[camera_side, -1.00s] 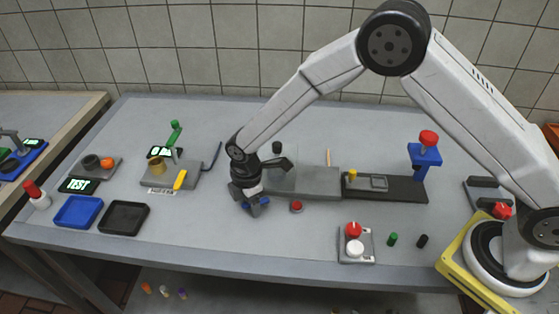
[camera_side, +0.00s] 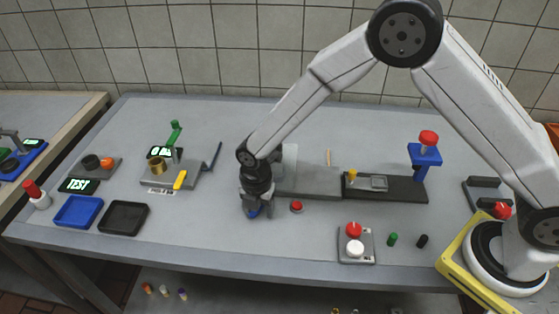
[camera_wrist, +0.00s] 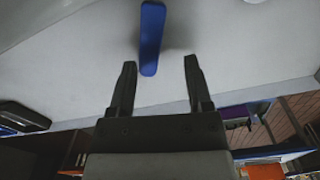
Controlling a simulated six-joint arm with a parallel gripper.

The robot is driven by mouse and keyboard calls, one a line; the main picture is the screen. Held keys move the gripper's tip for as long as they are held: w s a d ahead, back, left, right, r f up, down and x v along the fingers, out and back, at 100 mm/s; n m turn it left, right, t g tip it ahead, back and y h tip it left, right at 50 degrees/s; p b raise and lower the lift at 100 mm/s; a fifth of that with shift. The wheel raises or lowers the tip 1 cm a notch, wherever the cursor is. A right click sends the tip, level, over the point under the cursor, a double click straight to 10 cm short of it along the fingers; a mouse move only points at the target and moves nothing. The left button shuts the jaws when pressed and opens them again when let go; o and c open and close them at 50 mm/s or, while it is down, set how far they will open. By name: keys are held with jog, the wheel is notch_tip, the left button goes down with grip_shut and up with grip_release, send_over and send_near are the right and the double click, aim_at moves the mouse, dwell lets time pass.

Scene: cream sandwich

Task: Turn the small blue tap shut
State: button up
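The small blue tap shows as a long blue handle (camera_wrist: 152,38) in the wrist view. Its near end lies between my two fingertips, closer to the left one, with a gap on each side. In the side view only a bit of blue (camera_side: 253,213) shows at the fingertips; the rest is hidden behind my gripper (camera_side: 257,208). My gripper points down, low over the bench. In the wrist view my gripper (camera_wrist: 159,66) is open, with nothing held. I cannot tell whether the fingertips are level with the handle.
A red button (camera_side: 296,206) sits just right of my gripper. A grey block (camera_side: 308,181) stands behind it. To the left are a scale with a brass cup (camera_side: 157,165), a black tray (camera_side: 123,218) and a blue tray (camera_side: 78,211).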

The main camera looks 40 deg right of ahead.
notch_tip(320, 180, up, 9)
jog(key=s+d, duration=0.1)
jog(key=d, duration=0.1)
jog(key=shift+d+f, duration=0.15)
jog(key=shift+d, duration=0.2)
jog(key=shift+s, duration=0.1)
jog(key=shift+w+a+f+m, duration=0.25)
jog(key=shift+w+a+m, duration=0.25)
jog(key=shift+a, duration=0.25)
jog(key=shift+w+a+f+m, duration=0.25)
jog(key=shift+w+a+m, duration=0.25)
jog(key=shift+a, duration=0.25)
jog(key=shift+s+f, duration=0.1)
jog(key=shift+f, duration=3.75)
